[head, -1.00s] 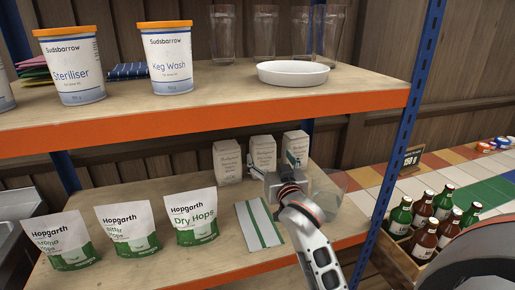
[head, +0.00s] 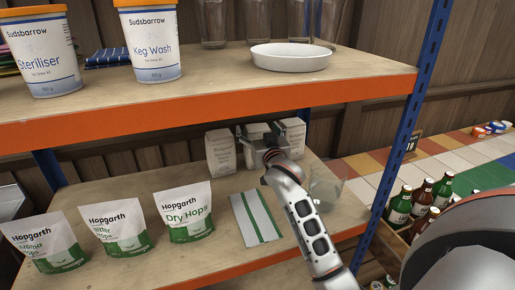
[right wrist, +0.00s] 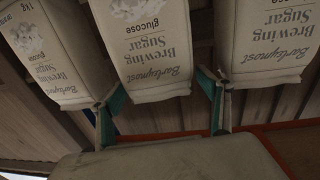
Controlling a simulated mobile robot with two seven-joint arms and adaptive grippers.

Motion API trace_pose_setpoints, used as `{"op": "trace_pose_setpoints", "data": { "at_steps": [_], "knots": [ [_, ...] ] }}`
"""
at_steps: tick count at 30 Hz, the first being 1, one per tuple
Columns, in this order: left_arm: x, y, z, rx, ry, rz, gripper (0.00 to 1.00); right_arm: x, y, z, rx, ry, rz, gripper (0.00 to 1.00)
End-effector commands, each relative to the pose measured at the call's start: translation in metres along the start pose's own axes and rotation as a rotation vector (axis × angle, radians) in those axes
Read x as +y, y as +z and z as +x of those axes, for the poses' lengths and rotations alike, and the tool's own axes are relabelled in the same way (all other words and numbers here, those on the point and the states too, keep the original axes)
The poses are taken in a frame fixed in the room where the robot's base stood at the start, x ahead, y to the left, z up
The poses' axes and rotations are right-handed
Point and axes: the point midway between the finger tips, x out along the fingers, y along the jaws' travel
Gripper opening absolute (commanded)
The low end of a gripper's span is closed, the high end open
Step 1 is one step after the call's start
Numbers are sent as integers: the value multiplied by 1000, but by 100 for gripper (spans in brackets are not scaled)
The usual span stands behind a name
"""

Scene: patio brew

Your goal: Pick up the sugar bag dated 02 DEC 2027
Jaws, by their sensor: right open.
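Several white-grey paper sugar bags stand in a row at the back of the lower shelf: a left one (head: 220,151), a middle one (head: 252,158) and a right one (head: 295,136). In the right wrist view the left bag (right wrist: 45,55), middle bag (right wrist: 145,50) and right bag (right wrist: 265,45) read Barleymost Brewing Sugar, glucose. I cannot read a date on any. My right gripper (head: 262,138) is open in front of the middle bag; its green-padded fingers (right wrist: 165,105) straddle that bag's near end. It partly hides the middle and right bags. My left gripper is not in view.
Hopgarth hop pouches (head: 188,213) stand along the lower shelf's front left. A green-striped cloth (head: 256,217) and a clear glass container (head: 325,185) lie nearby. The upper shelf's orange edge (head: 200,115) is above my arm. A blue post (head: 405,130) stands right, with bottles (head: 420,195) beyond.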

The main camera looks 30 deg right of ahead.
Motion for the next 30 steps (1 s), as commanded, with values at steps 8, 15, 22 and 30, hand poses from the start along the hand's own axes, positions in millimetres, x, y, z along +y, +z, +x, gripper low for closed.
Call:
{"op": "trace_pose_setpoints", "data": {
  "at_steps": [8, 15, 22, 30],
  "knots": [
    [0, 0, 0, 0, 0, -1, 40, 0, 0, 5, 0, 0, 0, 77],
    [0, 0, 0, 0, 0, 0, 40, 0, 0, 4, 0, 0, 0, 20],
    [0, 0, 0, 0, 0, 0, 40, 0, -4, 4, 8, 0, 2, 1],
    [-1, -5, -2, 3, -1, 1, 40, 0, -23, 4, 11, 0, 5, 1]
  ]
}}
